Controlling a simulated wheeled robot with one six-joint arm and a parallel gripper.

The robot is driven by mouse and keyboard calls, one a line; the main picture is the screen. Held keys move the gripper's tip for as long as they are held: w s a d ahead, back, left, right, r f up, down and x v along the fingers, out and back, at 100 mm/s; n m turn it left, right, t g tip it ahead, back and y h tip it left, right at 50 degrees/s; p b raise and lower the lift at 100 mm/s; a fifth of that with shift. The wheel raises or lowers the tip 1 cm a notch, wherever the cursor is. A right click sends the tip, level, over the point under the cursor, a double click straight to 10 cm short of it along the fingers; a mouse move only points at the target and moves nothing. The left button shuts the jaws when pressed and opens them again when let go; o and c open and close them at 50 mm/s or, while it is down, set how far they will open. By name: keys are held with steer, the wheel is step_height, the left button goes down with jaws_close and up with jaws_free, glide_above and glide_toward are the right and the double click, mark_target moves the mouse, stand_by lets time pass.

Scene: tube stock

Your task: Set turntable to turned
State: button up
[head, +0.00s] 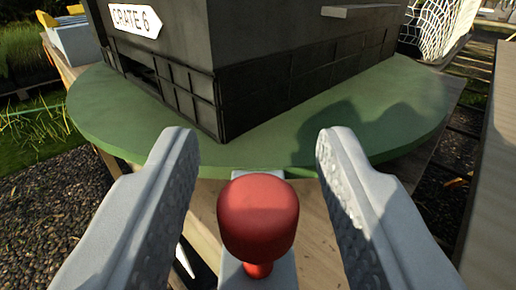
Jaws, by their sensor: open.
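A round green turntable (90,112) lies across the upper half of the head view, on a wooden table. A dark crate with a white "CRATE 6" sign stands on it, one corner facing me. A red knob (258,215) on a grey mount is at the front edge of the turntable. My gripper (255,150) is open, with one grey finger on each side of the red knob. A gap shows between each finger and the knob, so neither is seen touching it. The fingertips reach close to the turntable's front rim in the picture.
The dark crate (280,75) rises out of the top of the view. A white net-like object (435,28) is at the upper right. A yellow and white object (70,35) is at the upper left. Wooden table planks (310,225) show below the turntable, with gravel and grass beyond.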

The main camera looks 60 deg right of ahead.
jaws_close()
steer(key=shift+w+a, duration=0.1)
steer(key=shift+w, duration=0.05)
